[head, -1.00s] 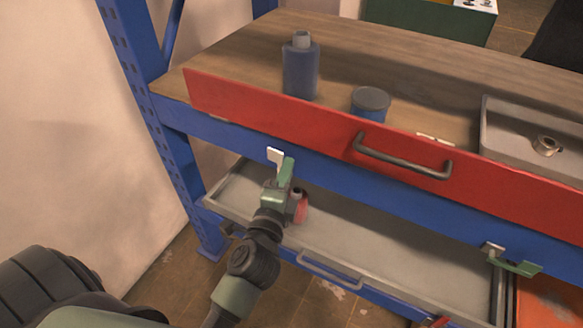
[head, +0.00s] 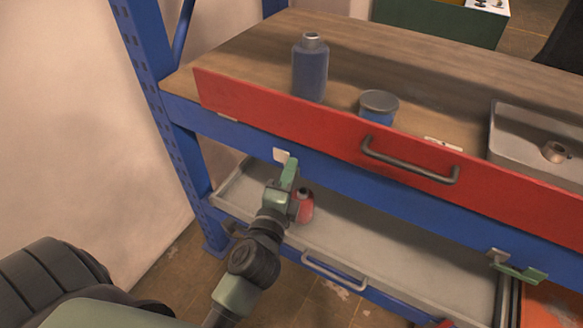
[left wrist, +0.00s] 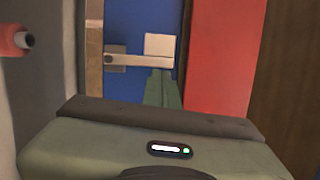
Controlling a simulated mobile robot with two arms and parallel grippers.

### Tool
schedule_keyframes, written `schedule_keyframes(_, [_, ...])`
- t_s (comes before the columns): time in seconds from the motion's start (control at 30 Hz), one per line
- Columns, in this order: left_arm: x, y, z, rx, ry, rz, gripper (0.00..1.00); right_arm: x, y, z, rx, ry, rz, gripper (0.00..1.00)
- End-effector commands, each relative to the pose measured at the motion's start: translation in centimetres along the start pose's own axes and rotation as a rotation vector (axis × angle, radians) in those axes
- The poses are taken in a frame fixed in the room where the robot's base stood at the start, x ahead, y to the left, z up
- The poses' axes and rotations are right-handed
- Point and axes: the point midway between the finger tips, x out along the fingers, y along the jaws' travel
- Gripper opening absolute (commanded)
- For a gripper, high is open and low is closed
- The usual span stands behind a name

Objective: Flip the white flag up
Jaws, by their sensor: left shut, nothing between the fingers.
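The white flag (head: 281,155) is a small pale square plate on the blue beam just below the red drawer front. It also shows in the left wrist view (left wrist: 158,45), joined to a short light arm with a dark mount on the beam. My left gripper (head: 290,172) is at the flag's lower right in the head view, its green fingers shut and empty. In the left wrist view the fingertips (left wrist: 163,76) lie right beside the flag's arm and overlap it; I cannot tell whether they touch. My right gripper is not in view.
The red drawer (head: 330,128) has a dark handle (head: 408,165). A blue bottle (head: 310,72), a lidded jar (head: 378,106) and a grey tray (head: 507,135) stand behind its front. A lower grey tray (head: 400,245) lies below. A green-levered bracket (head: 518,271) is at right.

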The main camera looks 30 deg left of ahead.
Motion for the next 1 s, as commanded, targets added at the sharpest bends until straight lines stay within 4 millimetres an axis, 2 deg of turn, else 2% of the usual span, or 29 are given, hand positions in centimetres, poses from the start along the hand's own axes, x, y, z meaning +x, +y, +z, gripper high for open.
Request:
schedule_keyframes(0.2, [-3.8,0.6,-0.1,-0.002,0.000,0.004,0.00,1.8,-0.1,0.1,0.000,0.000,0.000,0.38])
schedule_keyframes(0.4, [-6.4,0.4,-0.2,-0.002,0.002,0.002,0.00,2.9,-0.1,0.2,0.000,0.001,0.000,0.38])
schedule_keyframes(0.6, [-7.2,0.1,-0.1,-0.001,0.002,0.001,0.00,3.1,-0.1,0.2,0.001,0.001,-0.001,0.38])
schedule_keyframes(1.0, [-7.2,0.0,-0.2,-0.001,0.003,0.000,0.00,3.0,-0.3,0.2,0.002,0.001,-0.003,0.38])
